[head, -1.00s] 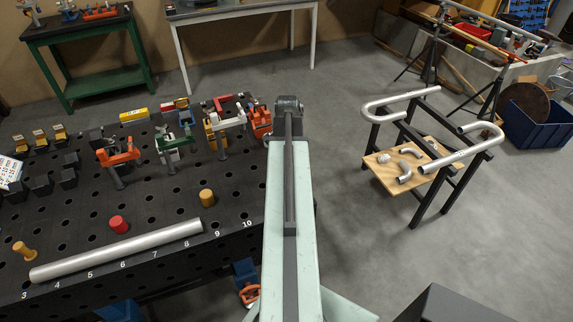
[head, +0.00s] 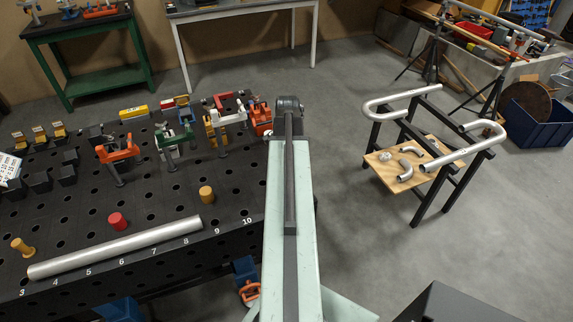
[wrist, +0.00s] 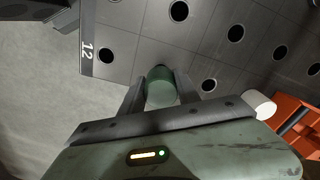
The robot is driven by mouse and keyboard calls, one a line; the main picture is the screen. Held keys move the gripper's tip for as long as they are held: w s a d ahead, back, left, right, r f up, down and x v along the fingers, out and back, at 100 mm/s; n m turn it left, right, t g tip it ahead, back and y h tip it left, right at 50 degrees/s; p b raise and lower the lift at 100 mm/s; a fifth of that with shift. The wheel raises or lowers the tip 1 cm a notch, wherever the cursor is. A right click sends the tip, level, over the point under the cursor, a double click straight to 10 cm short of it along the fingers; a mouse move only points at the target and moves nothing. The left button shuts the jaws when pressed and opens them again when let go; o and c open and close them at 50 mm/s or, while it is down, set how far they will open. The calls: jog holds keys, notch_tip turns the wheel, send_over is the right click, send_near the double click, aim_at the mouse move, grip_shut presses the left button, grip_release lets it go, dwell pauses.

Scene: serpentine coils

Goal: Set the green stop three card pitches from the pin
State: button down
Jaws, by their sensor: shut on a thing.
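In the wrist view my gripper (wrist: 160,97) is shut on the green stop (wrist: 161,88), a small green cylinder held over the dark perforated table. The table edge number 12 lies to its left. Whether the stop touches the table or a hole, I cannot tell. In the head view my arm hides the gripper and stop. A white printed card (head: 9,168) shows at the left edge.
A silver pipe (head: 115,249) lies along the numbered front edge of the table (head: 150,202). Orange (head: 118,152) and green (head: 175,140) clamps stand farther back. In the wrist view an orange object (wrist: 298,120) and a white cylinder (wrist: 260,106) are at right.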

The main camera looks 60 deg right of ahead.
jog(key=shift+f+b, duration=0.75)
jog(key=shift+f, duration=0.2)
jog(key=shift+f+b, duration=0.75)
jog(key=shift+b, duration=0.1)
jog(key=c, duration=0.8)
grip_release()
jog(key=shift+r, duration=0.1)
